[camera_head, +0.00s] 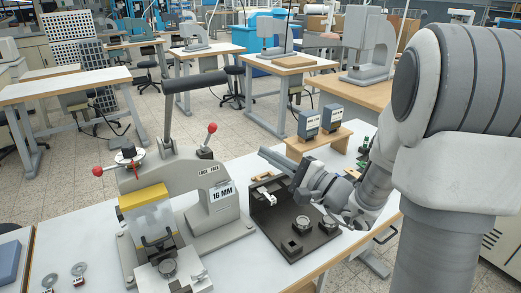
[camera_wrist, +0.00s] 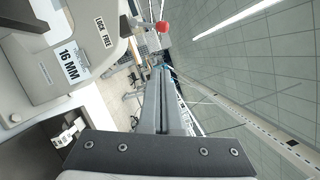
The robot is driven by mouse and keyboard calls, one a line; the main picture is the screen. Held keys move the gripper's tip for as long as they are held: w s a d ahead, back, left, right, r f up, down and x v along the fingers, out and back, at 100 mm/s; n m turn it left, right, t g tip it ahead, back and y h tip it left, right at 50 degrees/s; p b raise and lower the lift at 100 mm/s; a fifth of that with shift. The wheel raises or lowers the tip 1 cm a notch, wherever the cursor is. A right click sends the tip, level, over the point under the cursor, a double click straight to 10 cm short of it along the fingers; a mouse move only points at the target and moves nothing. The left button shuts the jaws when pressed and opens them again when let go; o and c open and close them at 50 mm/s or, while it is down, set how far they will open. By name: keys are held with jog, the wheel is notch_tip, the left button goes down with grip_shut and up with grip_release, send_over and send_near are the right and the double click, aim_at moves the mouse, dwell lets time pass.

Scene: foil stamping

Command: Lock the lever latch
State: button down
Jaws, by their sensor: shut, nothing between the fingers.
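The grey press (camera_head: 160,190) stands on the white table at left of centre. A short lever with a red ball knob (camera_head: 211,128) rises from its top, above the "LOCK FREE" label (camera_head: 208,170); I take this as the lever latch. It leans slightly right, and which setting it is in cannot be told. The red knob also shows in the wrist view (camera_wrist: 162,26), beyond my fingertips and apart from them. My gripper (camera_head: 264,152) is to the right of the press, fingers towards it. The fingers (camera_wrist: 162,72) are together and empty.
A black fixture plate (camera_head: 295,236) lies under my gripper. A wooden stand (camera_head: 318,143) with two blue-grey boxes is behind it. The press has a long dark handle (camera_head: 195,82) and another red knob (camera_head: 97,170) at left. Free air lies between my gripper and the latch.

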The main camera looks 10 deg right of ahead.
aim_at(211, 130)
jog(key=w+a+r+p, duration=0.1)
jog(key=w+a+r, duration=0.1)
jog(key=w+a, duration=0.4)
jog(key=a, duration=0.2)
jog(key=shift+a+r, duration=0.3)
jog(key=shift+a, duration=0.05)
jog(key=shift+a+r+n+g+b, duration=0.25)
jog(key=shift+r+n+g+b, duration=0.05)
jog(key=shift+n+b, duration=0.7)
jog(key=shift+b, duration=0.3)
jog(key=n+b, duration=0.1)
jog(key=b, duration=0.1)
jog(key=a+n+b, duration=0.1)
jog(key=b, duration=0.1)
jog(key=n+g+b, duration=0.1)
jog(key=b, duration=0.1)
jog(key=shift+s+a+r+h, duration=0.3)
jog(key=shift+s+r, duration=0.05)
jog(key=a+n+b, duration=0.1)
jog(key=b, duration=0.1)
jog(key=a+n+h+b, duration=0.1)
jog(key=n+b, duration=0.1)
jog(key=b, duration=0.1)
jog(key=s+r+n+g+h+b, duration=0.1)
jog(key=n+b, duration=0.1)
jog(key=shift+a+r+b, duration=0.1)
jog(key=shift+a+b, duration=0.3)
jog(key=shift+s+n, duration=0.1)
jog(key=shift+n, duration=0.2)
